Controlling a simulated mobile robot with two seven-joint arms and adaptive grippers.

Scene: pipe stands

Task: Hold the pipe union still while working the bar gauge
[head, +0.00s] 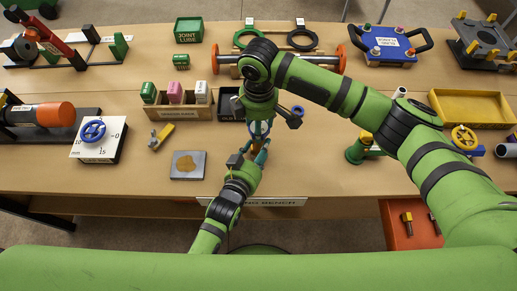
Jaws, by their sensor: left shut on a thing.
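My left gripper (261,148) reaches up from the bottom middle to the front of the bench. It is shut on a small orange-brown piece (254,146), which looks like the pipe union and is mostly hidden by the fingers. My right gripper (261,128) comes down from above, its fingers just over and close to the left fingertips. Whether it is shut, or touching anything, I cannot tell. The bar gauge cannot be made out for certain; the two grippers cover that spot. A white block with a blue handwheel and numbers (114,146) stands at the left.
A wooden rack (180,113) with green, pink and white blocks stands left of my grippers. A grey plate with a brown patch (187,165) lies in front. A yellow tray (470,108) and a green stand (355,152) are at the right.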

